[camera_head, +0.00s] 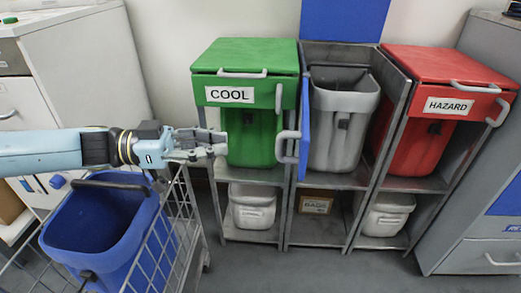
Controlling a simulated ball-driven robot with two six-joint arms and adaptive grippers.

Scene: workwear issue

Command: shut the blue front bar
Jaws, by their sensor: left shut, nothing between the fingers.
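The blue front bar (304,118) belongs to the middle bay and is swung out towards me at that bay's left side. It shows nearly edge-on, with a grey handle (283,147) on its left. The middle bay's front is open, and a grey bin (342,118) shows inside. The blue lid (345,18) above this bay stands raised against the wall. My left gripper (222,143) is shut and empty. It is in front of the green bin (255,133), left of the bar's handle and apart from it in the picture. My right gripper is not in view.
The green COOL front (240,92) and red HAZARD front (450,104) are closed on either side. A wire trolley (190,225) with a blue bin (105,235) stands below my left arm. Smaller white bins and a box (316,202) are on the lower shelf. Grey floor is clear before the rack.

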